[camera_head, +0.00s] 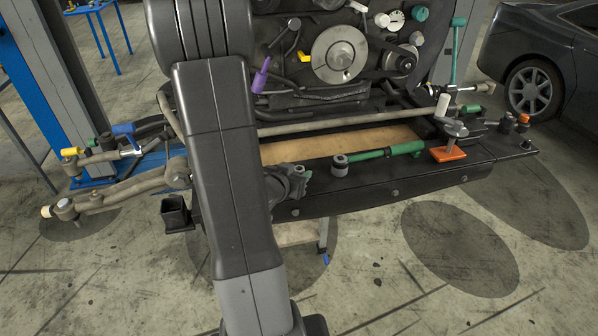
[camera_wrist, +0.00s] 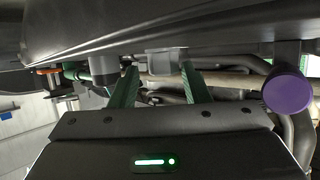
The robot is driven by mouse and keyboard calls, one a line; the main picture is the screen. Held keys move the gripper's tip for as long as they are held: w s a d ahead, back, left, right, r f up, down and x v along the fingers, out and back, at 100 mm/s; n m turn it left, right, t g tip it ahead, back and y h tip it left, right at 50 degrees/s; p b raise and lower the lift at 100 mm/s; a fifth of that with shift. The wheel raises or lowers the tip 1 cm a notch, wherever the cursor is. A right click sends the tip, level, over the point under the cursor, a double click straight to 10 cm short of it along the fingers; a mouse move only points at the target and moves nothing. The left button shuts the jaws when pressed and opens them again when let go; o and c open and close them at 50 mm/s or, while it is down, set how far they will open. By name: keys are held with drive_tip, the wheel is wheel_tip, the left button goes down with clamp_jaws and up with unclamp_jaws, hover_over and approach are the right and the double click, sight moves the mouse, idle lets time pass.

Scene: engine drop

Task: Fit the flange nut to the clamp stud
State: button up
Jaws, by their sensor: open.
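My gripper (camera_wrist: 160,67) shows in the wrist view as two green fingers, spread apart. No held part shows between them. Two grey cylindrical pieces hang from a dark beam just beyond the fingertips; I cannot tell what they are. In the head view my arm covers the middle left, and I cannot make out the gripper there. I cannot identify the flange nut or the clamp stud with certainty. A small grey round piece (camera_head: 340,166) sits on the dark front beam. A grey disc-topped post (camera_head: 455,130) stands at an orange plate (camera_head: 449,154) to its right.
A green-handled tool (camera_head: 390,151) lies along the front beam (camera_head: 390,190). The engine (camera_head: 340,55) stands behind it. A purple cylinder (camera_head: 261,78) shows by my arm and at the wrist view's right (camera_wrist: 288,92). A car (camera_head: 540,60) is at right; the front floor is open.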

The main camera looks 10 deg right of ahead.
drive_tip(key=shift+x, duration=1.2)
drive_tip(key=shift+c, duration=0.4)
